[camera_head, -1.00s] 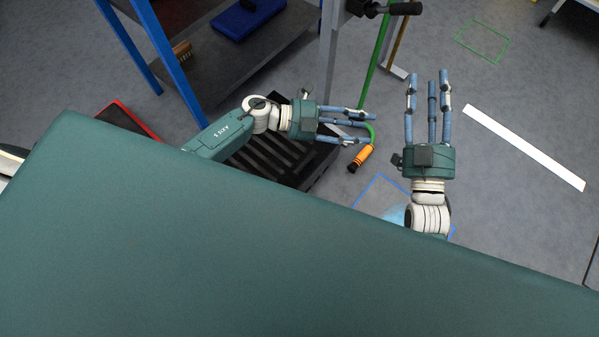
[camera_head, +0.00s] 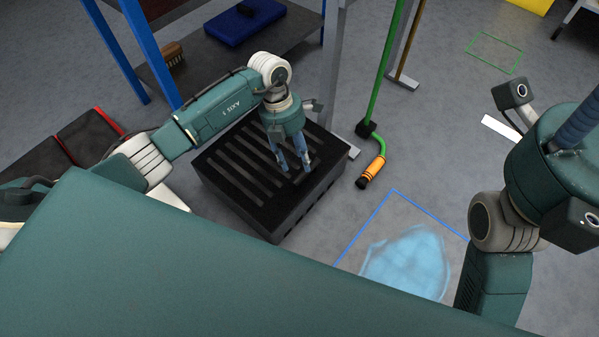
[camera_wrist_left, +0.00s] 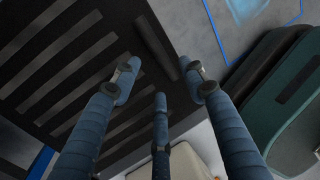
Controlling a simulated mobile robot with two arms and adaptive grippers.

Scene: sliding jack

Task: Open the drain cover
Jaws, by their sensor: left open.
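The drain cover (camera_head: 232,172) is a black slotted grate on a dark boxy block on the floor, left of centre in the head view. My left gripper (camera_head: 296,167) points down over its right part. In the left wrist view, the gripper's (camera_wrist_left: 165,88) three blue fingers are spread with nothing between them. The slotted cover (camera_wrist_left: 65,62) lies below, with a raised dark bar (camera_wrist_left: 157,47) near its edge ahead of the fingertips. I cannot tell whether any finger touches it. My right gripper (camera_head: 572,165) is close at the right edge, its fingertips out of frame.
A blue-legged shelf (camera_head: 160,65) and a grey post (camera_head: 333,75) stand behind the cover. A green pole with an orange grip (camera_head: 373,168) is to its right. A blue floor outline (camera_head: 365,228) surrounds a pale blue patch (camera_head: 410,262). Floor between is clear.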

